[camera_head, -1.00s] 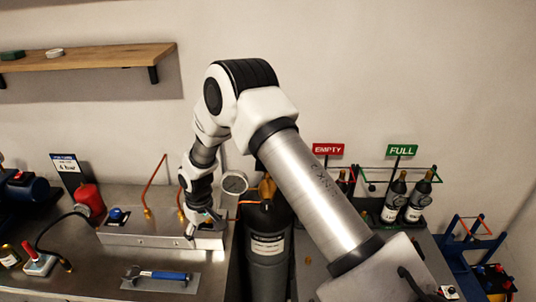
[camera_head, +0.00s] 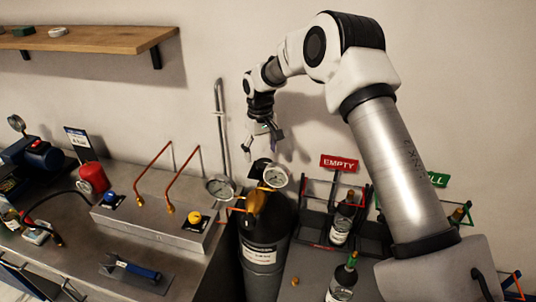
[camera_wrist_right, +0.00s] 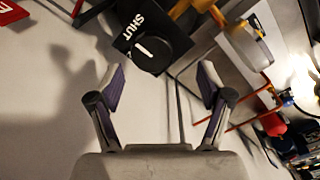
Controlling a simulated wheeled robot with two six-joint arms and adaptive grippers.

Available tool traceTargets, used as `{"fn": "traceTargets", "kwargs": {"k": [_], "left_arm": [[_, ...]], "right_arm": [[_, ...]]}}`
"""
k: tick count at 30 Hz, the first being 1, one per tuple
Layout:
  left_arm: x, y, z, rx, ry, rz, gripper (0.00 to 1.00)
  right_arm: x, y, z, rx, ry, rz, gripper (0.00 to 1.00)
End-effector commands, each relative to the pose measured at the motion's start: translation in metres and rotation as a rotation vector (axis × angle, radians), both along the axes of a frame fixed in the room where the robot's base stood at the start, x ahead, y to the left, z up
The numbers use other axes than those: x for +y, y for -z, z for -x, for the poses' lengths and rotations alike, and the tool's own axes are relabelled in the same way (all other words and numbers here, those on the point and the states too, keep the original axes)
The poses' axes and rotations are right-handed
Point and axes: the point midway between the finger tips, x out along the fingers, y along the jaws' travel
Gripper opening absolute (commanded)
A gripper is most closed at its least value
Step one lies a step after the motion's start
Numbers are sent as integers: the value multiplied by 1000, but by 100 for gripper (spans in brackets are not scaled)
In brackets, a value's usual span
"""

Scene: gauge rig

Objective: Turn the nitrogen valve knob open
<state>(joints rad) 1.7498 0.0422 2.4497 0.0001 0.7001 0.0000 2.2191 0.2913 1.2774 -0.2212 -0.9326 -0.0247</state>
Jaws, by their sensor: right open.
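The black valve knob (camera_wrist_right: 150,48) shows in the right wrist view. It has a white line across its face and sits on a dark plate marked SHUT (camera_wrist_right: 135,30). It lies just beyond my right fingertips (camera_wrist_right: 162,82), which are apart with nothing between them. In the head view my right gripper (camera_head: 264,136) hangs open above the dark cylinder (camera_head: 264,240). The small black part (camera_head: 260,168) at the cylinder's top, below the fingers, looks like the same knob. A gap seems to remain between fingers and knob. My left gripper is not in view.
Two round gauges (camera_head: 275,177) (camera_head: 220,187) stand close by the cylinder top. A metal panel (camera_head: 150,225) with blue and yellow knobs and copper pipes stands left. A rack with bottles (camera_head: 341,220) under an EMPTY sign (camera_head: 339,162) stands right.

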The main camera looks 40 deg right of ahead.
Motion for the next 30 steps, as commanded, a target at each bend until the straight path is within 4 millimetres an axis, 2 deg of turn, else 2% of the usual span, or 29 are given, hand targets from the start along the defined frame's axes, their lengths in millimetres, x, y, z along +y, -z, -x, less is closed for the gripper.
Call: {"fn": "traceTargets", "kwargs": {"k": [1,6,14,17,19,20,30], "left_arm": [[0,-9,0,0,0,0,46],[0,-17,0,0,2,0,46],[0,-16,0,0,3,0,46],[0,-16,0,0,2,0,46],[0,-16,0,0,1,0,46],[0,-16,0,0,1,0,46],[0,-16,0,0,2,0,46]], "right_arm": [[-2,7,2,5,2,-2,79],[-3,32,1,2,2,-3,79],[-3,38,1,0,2,-3,79],[-3,38,0,0,2,-3,48],[-3,38,0,0,2,-3,23],[-3,38,0,0,2,-3,18],[-3,39,1,2,-12,-3,19]]}}
